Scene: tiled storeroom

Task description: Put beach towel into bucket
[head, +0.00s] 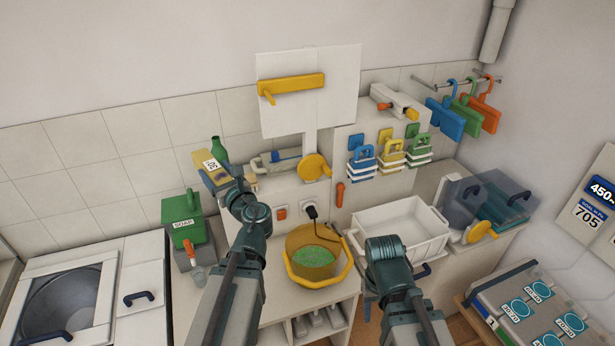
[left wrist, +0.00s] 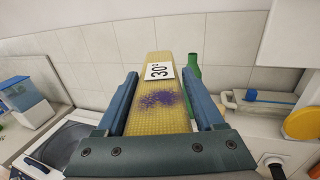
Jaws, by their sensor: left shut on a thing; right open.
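The beach towel (head: 214,172) is a folded yellow cloth with a white 30° tag. In the left wrist view the towel (left wrist: 158,100) shows a purple stain and sits between both jaws. My left gripper (head: 236,184) is shut on it, raised up and left of the bucket, near the tiled wall. The yellow bucket (head: 296,274) stands on the counter with green stuff inside and its handle over the front. My right gripper (head: 385,250) is open and empty to the right of the bucket, in front of the white basket; its fingertips are mostly hidden.
A green bottle (head: 219,150) is behind the towel. A white basket (head: 408,222) is right of the bucket. A black plug and cord (head: 312,213) hang just behind the bucket.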

